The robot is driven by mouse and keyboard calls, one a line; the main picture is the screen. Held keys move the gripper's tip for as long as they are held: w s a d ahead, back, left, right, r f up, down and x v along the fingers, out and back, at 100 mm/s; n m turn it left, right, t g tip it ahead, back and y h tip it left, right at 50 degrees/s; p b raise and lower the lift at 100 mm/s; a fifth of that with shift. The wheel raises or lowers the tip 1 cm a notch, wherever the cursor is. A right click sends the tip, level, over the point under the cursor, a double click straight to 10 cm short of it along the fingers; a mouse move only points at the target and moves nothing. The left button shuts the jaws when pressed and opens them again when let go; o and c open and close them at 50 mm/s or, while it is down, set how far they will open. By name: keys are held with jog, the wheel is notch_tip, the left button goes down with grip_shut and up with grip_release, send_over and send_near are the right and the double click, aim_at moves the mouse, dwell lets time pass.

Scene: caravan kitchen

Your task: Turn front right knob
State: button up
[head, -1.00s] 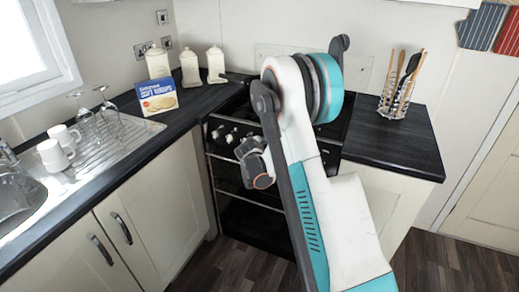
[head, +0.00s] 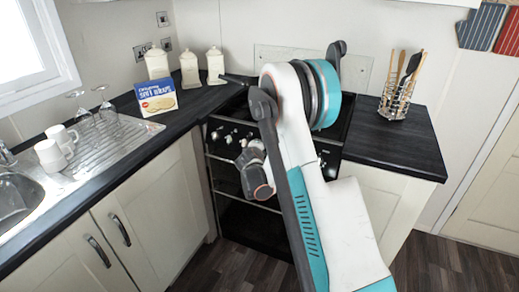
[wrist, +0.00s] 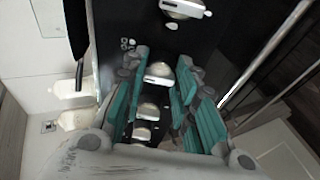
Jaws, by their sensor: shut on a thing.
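The black stove (head: 228,165) stands in the corner, with a row of silver knobs on its front panel. In the wrist view one knob (wrist: 160,74) sits between the teal fingers of my gripper (wrist: 162,82), which is shut on it. Other knobs show too: one at the top (wrist: 185,8), and two nearer the palm (wrist: 148,110) and (wrist: 142,132). In the head view my arm covers the right part of the panel. The fingers cannot be made out there, nor the held knob's turn angle.
A dark counter (head: 410,158) with a utensil holder (head: 397,100) lies right of the stove. On the left counter are white canisters (head: 190,66), a blue box (head: 157,97), glasses (head: 105,105) and white mugs (head: 52,154) by the sink (head: 20,200). The floor in front is partly clear.

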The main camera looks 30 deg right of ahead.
jog(key=shift+f, duration=0.1)
jog(key=o, duration=1)
jog(key=shift+o, duration=0.2)
jog(key=shift+a, duration=0.1)
jog(key=v, duration=1.2)
